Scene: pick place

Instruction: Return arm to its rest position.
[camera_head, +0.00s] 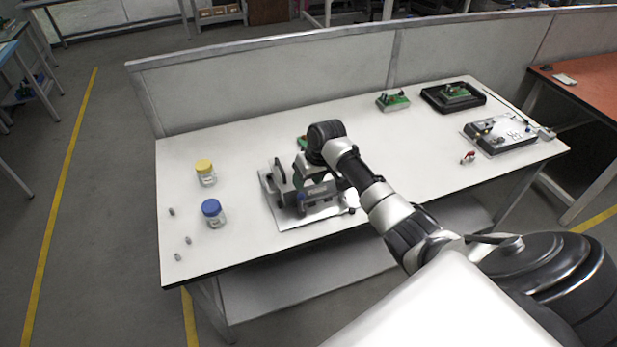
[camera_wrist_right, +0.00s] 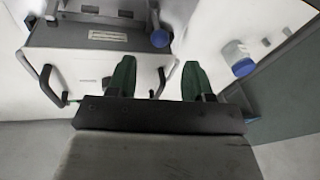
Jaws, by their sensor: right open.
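My right arm reaches in from the lower right of the head view, over the white table (camera_head: 420,150). Its gripper (camera_head: 303,168) points down over a grey metal fixture (camera_head: 318,208) and partly hides it. In the right wrist view my right gripper (camera_wrist_right: 158,78) has its two green fingers spread apart, with nothing held between them. The fixture (camera_wrist_right: 100,65) lies beyond them there, with black handles and a blue knob. I cannot tell whether the fingers touch it. My left gripper is not in view.
A yellow-lidded jar (camera_head: 205,173) and a blue-lidded jar (camera_head: 213,213) stand left of the fixture, near several small grey parts. A green circuit board (camera_head: 393,101), a black tray (camera_head: 433,97) and a grey device (camera_head: 500,134) lie farther right. A low partition (camera_head: 270,85) runs behind the table.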

